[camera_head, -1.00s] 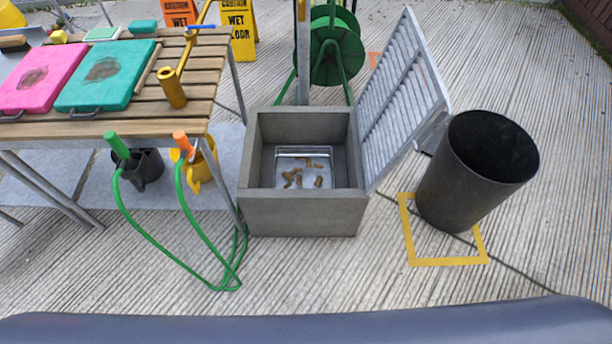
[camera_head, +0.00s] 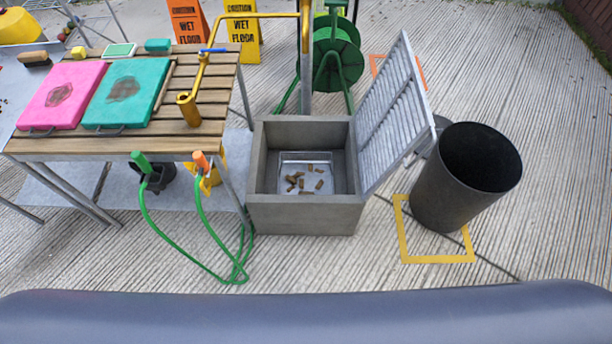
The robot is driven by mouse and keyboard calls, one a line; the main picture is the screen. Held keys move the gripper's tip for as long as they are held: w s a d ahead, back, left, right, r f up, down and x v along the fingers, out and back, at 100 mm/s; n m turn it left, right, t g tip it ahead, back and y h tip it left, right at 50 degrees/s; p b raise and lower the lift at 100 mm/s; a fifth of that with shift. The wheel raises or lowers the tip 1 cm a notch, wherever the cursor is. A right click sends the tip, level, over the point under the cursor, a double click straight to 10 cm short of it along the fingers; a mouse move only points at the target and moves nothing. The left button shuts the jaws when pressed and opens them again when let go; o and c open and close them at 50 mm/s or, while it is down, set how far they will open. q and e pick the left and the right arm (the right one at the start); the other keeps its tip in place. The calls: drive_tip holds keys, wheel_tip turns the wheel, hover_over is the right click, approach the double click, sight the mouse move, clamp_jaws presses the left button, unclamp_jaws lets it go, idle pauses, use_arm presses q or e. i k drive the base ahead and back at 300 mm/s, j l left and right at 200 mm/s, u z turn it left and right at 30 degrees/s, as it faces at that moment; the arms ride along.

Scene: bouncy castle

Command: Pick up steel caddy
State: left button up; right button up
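A shallow silvery tray (camera_head: 325,187), which may be the steel caddy, sits inside an open grey stone-like box (camera_head: 305,219) near the middle of the head view. Several small brown pieces (camera_head: 292,181) lie in or around the tray on the box floor. The box's slatted grey lid (camera_head: 391,112) stands tilted open at its right side. No other thing that looks like a steel caddy is clear to me. Neither of my grippers is in view.
A slatted wooden table (camera_head: 207,108) with pink (camera_head: 62,94) and teal (camera_head: 126,92) boards stands left. A green hose (camera_head: 200,268) loops on the ground before it. A black bin (camera_head: 465,177) stands right, by a yellow floor square (camera_head: 437,259).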

sight(286, 167)
drive_tip(key=i+j+z, duration=0.15)
drive_tip(key=i, duration=0.25)
drive_tip(key=i+j+z, duration=0.15)
drive_tip(key=i+j, duration=0.15)
drive_tip(key=i, duration=0.1)
